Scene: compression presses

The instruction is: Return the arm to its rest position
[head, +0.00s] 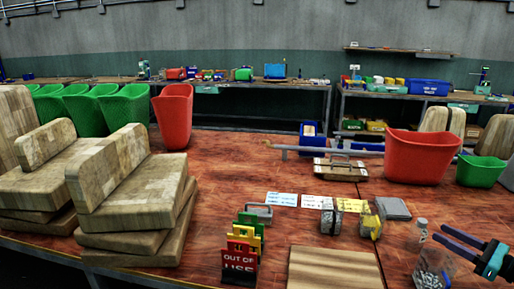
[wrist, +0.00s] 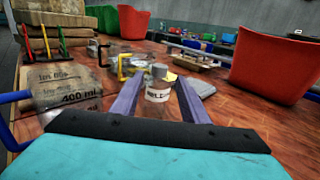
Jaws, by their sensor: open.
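My gripper (head: 438,233) is at the lower right of the head view, over the work table (head: 275,180), with its fingers pointing left. In the wrist view my gripper (wrist: 159,85) shows two purple fingers spread apart beyond a black bar and a teal body. The jaws are open and nothing is held. A small clear bottle with a grey cap (wrist: 158,88) shows between the fingers in the wrist view. It also stands near the fingertips in the head view (head: 420,234); I cannot tell the exact gap. The rest position is not marked in view.
Wooden blocks (head: 130,180) and an "out of use" sign (head: 240,266) are to the left.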

